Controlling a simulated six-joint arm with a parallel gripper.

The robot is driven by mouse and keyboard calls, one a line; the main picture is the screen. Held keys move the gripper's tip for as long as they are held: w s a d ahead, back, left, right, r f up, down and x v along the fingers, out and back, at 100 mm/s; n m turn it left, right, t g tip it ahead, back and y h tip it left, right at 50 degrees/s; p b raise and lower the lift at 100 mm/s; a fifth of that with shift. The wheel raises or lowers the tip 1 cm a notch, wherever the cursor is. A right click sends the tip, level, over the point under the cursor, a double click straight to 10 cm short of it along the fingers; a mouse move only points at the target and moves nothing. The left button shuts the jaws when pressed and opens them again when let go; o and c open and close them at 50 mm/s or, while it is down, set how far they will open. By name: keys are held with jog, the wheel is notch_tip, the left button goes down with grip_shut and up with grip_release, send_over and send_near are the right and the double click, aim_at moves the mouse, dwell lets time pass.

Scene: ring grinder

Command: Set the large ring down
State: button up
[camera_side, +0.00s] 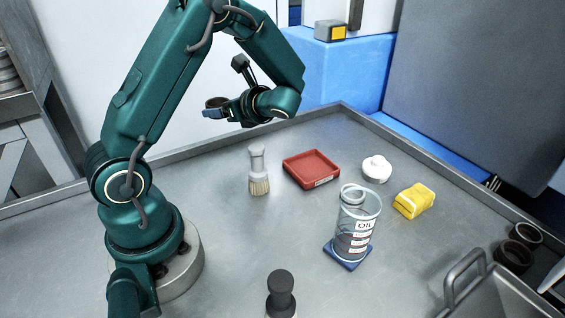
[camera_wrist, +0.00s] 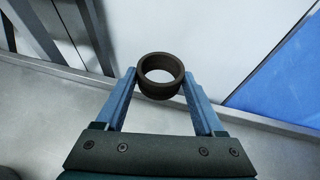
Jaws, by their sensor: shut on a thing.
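The large ring (camera_wrist: 160,88) is dark brown and open through the middle. In the wrist view it sits between the two blue fingers of my gripper (camera_wrist: 161,92), which are shut on it. In the side view my gripper (camera_side: 212,108) holds the ring (camera_side: 216,101) high above the table, near its back edge and clear of all objects.
On the grey table (camera_side: 215,240) are a brush (camera_side: 257,172), a red tray (camera_side: 312,169), a white lidded piece (camera_side: 376,168), a yellow block (camera_side: 414,201) and an oil jar (camera_side: 356,225) on a blue base. Dark rings (camera_side: 514,255) lie at the right. The table's left-centre is clear.

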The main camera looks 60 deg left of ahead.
jog(key=a, duration=0.2)
jog(key=n+g, duration=0.1)
send_over(271, 154)
notch_tip(271, 154, down, 7)
jog(key=shift+f, duration=2.1)
jog(key=shift+f, duration=0.1)
jog(key=o, duration=1.6)
jog(key=shift+f, duration=0.1)
jog(key=shift+c, duration=0.2)
